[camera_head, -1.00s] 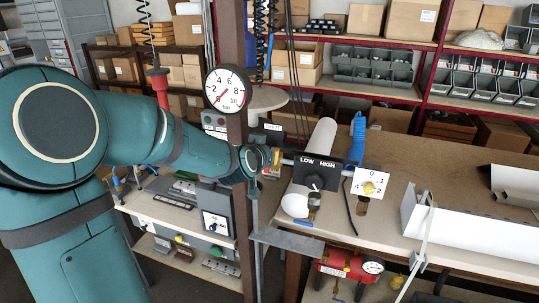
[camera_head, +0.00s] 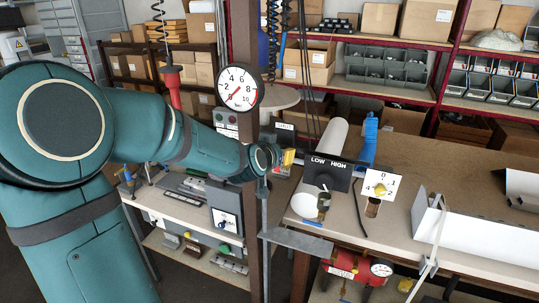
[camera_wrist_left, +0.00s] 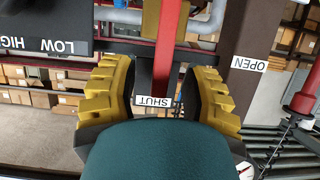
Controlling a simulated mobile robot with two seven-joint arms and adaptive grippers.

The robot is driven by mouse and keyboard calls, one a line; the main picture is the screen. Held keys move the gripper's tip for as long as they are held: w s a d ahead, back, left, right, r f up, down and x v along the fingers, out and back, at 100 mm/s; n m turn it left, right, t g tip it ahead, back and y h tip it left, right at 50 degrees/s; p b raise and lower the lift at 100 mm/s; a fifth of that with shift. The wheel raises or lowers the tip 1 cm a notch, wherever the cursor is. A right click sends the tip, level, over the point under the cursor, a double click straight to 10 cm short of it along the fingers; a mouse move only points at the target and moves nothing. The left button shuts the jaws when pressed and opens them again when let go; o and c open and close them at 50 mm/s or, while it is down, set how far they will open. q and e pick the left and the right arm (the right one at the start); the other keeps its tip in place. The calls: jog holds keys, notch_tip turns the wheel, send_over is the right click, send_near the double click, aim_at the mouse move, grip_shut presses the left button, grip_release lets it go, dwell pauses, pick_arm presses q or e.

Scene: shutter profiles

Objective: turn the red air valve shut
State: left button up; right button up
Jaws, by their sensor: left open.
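The red valve lever (camera_wrist_left: 169,45) runs down the middle of the left wrist view. Its lower end is beside the SHUT label (camera_wrist_left: 153,101); the OPEN label (camera_wrist_left: 248,64) is off to the right. My left gripper (camera_wrist_left: 160,85) is open, with one yellow finger on each side of the lever and gaps showing. Its yellow fingers also show in the head view (camera_head: 288,157), just right of the brown post. There the lever is largely hidden by the gripper and too small to make out. My right gripper is not in view.
A round pressure gauge (camera_head: 239,88) is on the brown post (camera_head: 244,40). A black LOW/HIGH switch panel (camera_head: 326,172) and a white dial plate (camera_head: 379,187) stand close right of the gripper. The workbench (camera_head: 450,160) extends right; a red tank (camera_head: 345,267) sits below.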

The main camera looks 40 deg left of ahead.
pick_arm(q)
jog(key=v, duration=1.1)
jog(key=shift+s+d, duration=0.1)
jog(key=w+d+f+g+h+b, duration=0.15)
jog(key=d+f, duration=0.25)
jog(key=f, duration=0.5)
jog(key=w+d+f+m+g+h+b, duration=0.15)
jog(key=d+f, duration=0.25)
jog(key=f, duration=0.4)
jog(key=w+d+f+g+h+b, duration=0.15)
jog(key=d+f, duration=0.25)
jog(key=f, duration=0.5)
jog(key=s+d+f+g+h+b, duration=0.1)
jog(key=s+d+f, duration=0.3)
jog(key=f, duration=0.4)
jog(key=s+d+f+g+h+b, duration=0.1)
jog(key=s+d+f+g+b, duration=0.1)
jog(key=d+f, duration=0.4)
jog(key=s+d+f+g+h+b, duration=0.1)
jog(key=s+d+f+g, duration=0.2)
jog(key=s+d+f, duration=0.3)
notch_tip(320, 180, down, 5)
jog(key=shift+h+b, duration=0.3)
jog(key=shift+h, duration=0.05)
